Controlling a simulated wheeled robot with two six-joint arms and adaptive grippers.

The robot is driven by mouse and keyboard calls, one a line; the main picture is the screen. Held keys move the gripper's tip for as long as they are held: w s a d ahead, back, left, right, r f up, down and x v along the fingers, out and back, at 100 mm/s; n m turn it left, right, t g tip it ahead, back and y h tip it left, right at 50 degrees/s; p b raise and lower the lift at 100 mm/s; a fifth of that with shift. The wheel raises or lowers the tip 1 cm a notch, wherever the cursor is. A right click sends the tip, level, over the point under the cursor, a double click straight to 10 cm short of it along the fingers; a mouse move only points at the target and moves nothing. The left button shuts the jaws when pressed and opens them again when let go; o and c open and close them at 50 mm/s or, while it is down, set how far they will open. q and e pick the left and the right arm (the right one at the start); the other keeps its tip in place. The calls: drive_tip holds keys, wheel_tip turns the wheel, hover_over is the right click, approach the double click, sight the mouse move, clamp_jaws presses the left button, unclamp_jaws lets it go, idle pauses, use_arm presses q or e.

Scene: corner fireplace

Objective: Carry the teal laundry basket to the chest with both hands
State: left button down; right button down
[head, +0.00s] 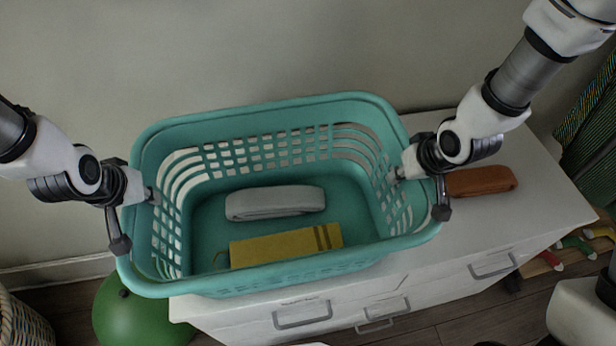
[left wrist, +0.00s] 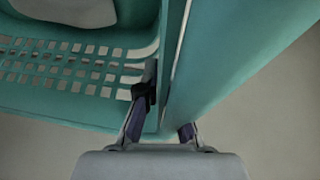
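The teal laundry basket (head: 290,108) fills the middle of the head view, over the white chest (head: 545,195). It overhangs the chest's left end. Whether its bottom rests on the chest top is hidden. Inside lie a rolled grey-white cloth (head: 275,202) and a folded yellow cloth (head: 285,246). My left gripper (head: 136,218) is shut on the basket's left rim, one finger inside and one outside. The left wrist view shows its fingers (left wrist: 165,115) straddling the teal wall (left wrist: 245,45). My right gripper (head: 420,192) is shut on the right rim in the same way.
A rolled orange-brown cloth (head: 480,181) lies on the chest top, right of the basket. A green ball (head: 140,315) and a woven basket (head: 22,325) stand on the floor at left. A wall is behind. A dark patterned cloth (head: 592,135) is at right.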

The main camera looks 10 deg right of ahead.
use_arm(q)
drive_tip(key=c, duration=1.8)
unclamp_jaws()
drive_tip(key=shift+w+f, duration=0.1)
drive_tip(key=shift+f, duration=0.35)
use_arm(e)
drive_tip(key=c, duration=1.8)
unclamp_jaws()
drive_tip(key=shift+f, duration=0.5)
use_arm(q)
drive_tip(key=o, duration=0.5)
drive_tip(key=shift+r, duration=0.15)
use_arm(e)
drive_tip(key=o, duration=0.5)
drive_tip(key=shift+r, duration=0.15)
use_arm(q)
wheel_tip(320, 180, up, 10)
drive_tip(key=shift+r, duration=0.1)
use_arm(e)
drive_tip(key=shift+r, duration=0.15)
drive_tip(key=shift+s+r, duration=0.1)
drive_tip(key=shift+r, duration=0.2)
use_arm(q)
drive_tip(key=shift+s, duration=0.25)
drive_tip(key=shift+w, duration=0.15)
use_arm(e)
drive_tip(key=v, duration=0.6)
drive_tip(key=shift+s+r, duration=0.3)
